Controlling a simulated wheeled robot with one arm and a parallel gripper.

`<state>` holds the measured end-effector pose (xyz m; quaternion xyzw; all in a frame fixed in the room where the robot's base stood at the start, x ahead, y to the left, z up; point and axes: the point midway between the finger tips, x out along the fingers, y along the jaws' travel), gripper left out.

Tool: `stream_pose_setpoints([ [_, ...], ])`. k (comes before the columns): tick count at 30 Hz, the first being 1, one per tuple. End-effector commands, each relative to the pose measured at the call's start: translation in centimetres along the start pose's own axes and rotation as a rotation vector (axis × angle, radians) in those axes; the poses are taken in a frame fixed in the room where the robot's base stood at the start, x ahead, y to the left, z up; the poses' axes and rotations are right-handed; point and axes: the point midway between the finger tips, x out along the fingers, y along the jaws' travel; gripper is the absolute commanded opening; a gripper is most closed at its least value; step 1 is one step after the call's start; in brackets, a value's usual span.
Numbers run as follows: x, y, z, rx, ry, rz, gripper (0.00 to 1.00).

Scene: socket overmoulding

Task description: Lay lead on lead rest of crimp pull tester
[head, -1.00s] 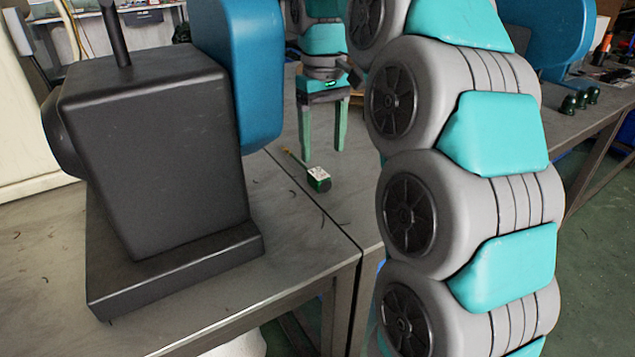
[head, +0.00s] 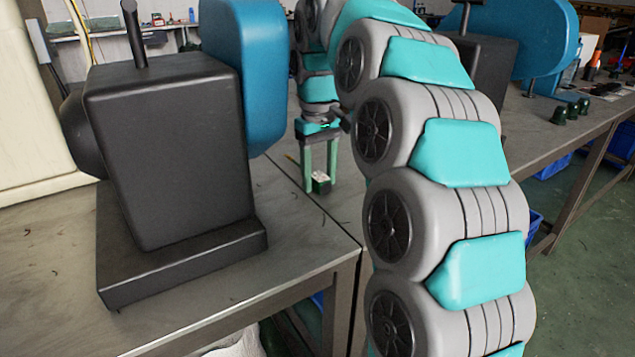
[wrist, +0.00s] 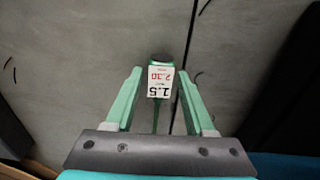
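A small item with a white printed label and a dark round end, apparently the lead (head: 320,182), lies on the grey bench top. In the wrist view the label on the lead (wrist: 160,82) faces up, and a thin green strand runs from it toward my gripper. My gripper (head: 320,178) points down with its green fingers around the labelled end. In the wrist view my gripper (wrist: 160,80) is open, with a gap on both sides of the label. I cannot tell which machine is the crimp pull tester, and no lead rest can be made out.
A large black machine body (head: 170,150) with a blue rounded part (head: 240,75) stands on the near left bench. Another blue machine (head: 535,35) stands behind my arm at right. Several dark green pieces (head: 570,110) sit near the right bench edge. A seam (wrist: 190,45) crosses the bench.

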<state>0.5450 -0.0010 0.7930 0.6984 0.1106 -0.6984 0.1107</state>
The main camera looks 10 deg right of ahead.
Motion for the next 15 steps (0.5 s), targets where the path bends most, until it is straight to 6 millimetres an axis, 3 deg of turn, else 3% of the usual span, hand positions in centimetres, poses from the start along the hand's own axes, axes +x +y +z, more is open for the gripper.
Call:
stream_pose_setpoints([
  [2, 0.00, -0.01, 0.00, 0.000, 0.000, 0.000, 0.44],
  [13, 0.00, -0.01, 0.01, 0.000, 0.000, 0.000, 0.03],
  [15, 0.00, -0.01, 0.01, 0.000, 0.000, 0.000, 0.00],
])
